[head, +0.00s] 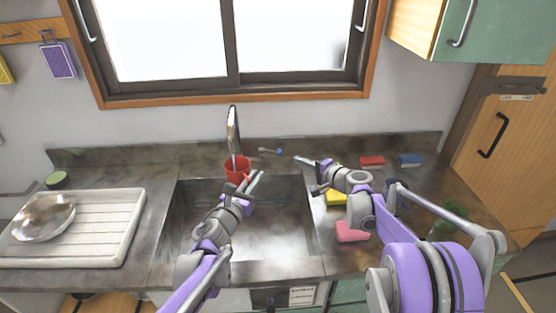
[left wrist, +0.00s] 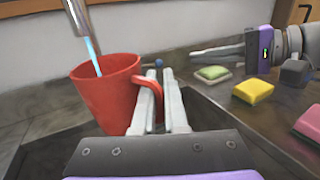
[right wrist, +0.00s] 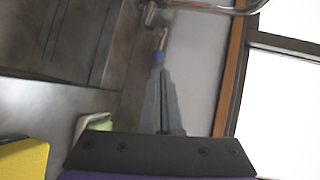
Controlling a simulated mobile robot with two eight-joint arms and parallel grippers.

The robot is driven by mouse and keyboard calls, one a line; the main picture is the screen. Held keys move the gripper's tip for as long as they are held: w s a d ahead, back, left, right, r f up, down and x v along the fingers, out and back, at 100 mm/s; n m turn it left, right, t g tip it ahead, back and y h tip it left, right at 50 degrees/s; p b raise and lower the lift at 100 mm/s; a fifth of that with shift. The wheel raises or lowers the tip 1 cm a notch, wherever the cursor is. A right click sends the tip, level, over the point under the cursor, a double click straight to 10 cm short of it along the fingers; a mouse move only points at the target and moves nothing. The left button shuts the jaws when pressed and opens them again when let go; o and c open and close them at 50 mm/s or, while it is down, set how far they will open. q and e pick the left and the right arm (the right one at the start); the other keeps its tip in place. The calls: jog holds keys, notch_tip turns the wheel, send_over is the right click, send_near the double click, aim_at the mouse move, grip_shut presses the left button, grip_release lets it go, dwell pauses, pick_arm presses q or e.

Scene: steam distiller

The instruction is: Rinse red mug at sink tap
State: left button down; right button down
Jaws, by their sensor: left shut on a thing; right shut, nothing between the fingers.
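The red mug (head: 237,167) is upright under the spout of the tap (head: 233,130), at the back of the sink. In the left wrist view, a blue stream of water runs from the tap (left wrist: 74,16) into the mug (left wrist: 105,95). My left gripper (head: 257,177) is shut on the mug's handle, which shows between its fingers in the left wrist view (left wrist: 172,95). My right gripper (head: 300,159) is shut and empty, right of the tap. Its fingertips also show in the right wrist view (right wrist: 158,75), in line with the blue-tipped tap lever (right wrist: 158,57); whether they touch is unclear.
The sink basin (head: 280,235) lies below the mug. Right of it are a yellow sponge (head: 336,199), a pink sponge (head: 352,232), a red block (head: 371,160) and a blue block (head: 410,160). A drying board (head: 100,230) with a metal bowl (head: 43,217) is at left.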

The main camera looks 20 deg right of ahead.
jog(key=s+a+n+h, duration=0.1)
jog(key=n, duration=0.3)
jog(key=n+t+h, duration=0.1)
jog(key=n+h, duration=0.3)
jog(key=n, duration=0.6)
send_near(280, 153)
jog(key=w, duration=0.2)
jog(key=w+f, duration=0.1)
jog(key=w, duration=0.3)
jog(key=shift+w+f, duration=0.25)
jog(key=shift+w, duration=0.15)
jog(key=w+d+n+y, duration=0.2)
jog(key=y, duration=0.1)
jog(key=shift+d+y, duration=0.15)
jog(key=shift+y, duration=0.15)
jog(key=shift+s, duration=0.1)
jog(key=d+v, duration=0.1)
jog(key=v, duration=1.3)
jog(key=shift+w+r, duration=0.25)
jog(key=shift+r, duration=0.05)
